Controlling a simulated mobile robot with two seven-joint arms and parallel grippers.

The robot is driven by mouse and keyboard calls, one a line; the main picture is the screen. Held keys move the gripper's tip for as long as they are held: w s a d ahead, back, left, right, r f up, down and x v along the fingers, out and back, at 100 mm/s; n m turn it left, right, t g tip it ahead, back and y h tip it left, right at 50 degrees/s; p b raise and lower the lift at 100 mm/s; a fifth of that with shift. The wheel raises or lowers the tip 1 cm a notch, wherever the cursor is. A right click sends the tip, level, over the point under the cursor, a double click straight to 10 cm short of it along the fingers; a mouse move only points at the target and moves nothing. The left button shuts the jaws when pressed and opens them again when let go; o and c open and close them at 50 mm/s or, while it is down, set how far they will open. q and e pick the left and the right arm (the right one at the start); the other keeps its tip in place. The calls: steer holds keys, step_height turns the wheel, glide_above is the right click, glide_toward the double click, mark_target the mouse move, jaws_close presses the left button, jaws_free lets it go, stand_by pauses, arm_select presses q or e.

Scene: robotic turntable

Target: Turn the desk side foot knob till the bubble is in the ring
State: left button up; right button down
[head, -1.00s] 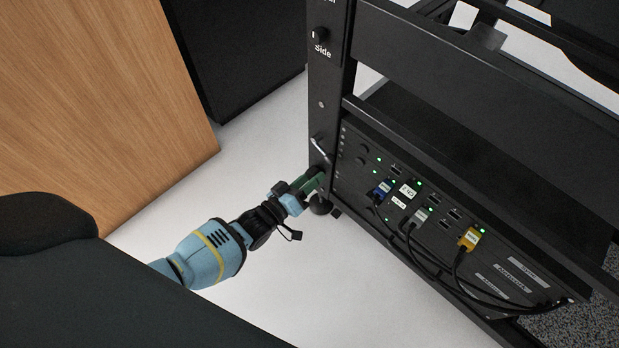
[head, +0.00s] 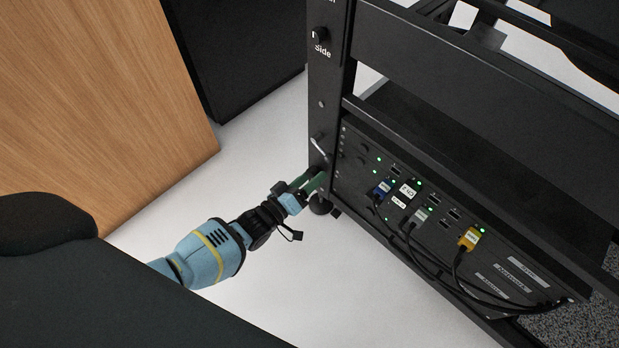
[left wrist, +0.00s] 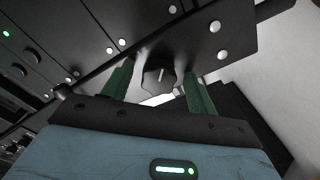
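The foot knob (left wrist: 158,77) is a black lobed knob with a light pointer line, under the rack's corner in the left wrist view. My left gripper (left wrist: 160,88) has its two green fingers on either side of it, with a gap visible on both sides, so it is open around the knob. In the head view the left gripper (head: 313,183) is at the foot of the rack's corner post, hiding most of the knob. A dark round foot (head: 320,206) shows just below the fingers. The bubble and ring are not in view. My right gripper is not in view.
The black rack (head: 470,85) fills the right, with a panel of green lights, plugs and cables (head: 408,235) close to the gripper. A wooden panel (head: 90,90) stands at left. The white floor (head: 260,140) between is clear.

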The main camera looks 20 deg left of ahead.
arm_select(q)
steer(key=shift+s+a+p, duration=0.15)
steer(key=shift+s+p, duration=0.15)
steer(key=shift+s, duration=0.2)
steer(key=p+v, duration=0.2)
steer(key=v, duration=0.4)
steer(key=shift+s+a+p, duration=0.15)
steer(key=shift+s+p, duration=0.2)
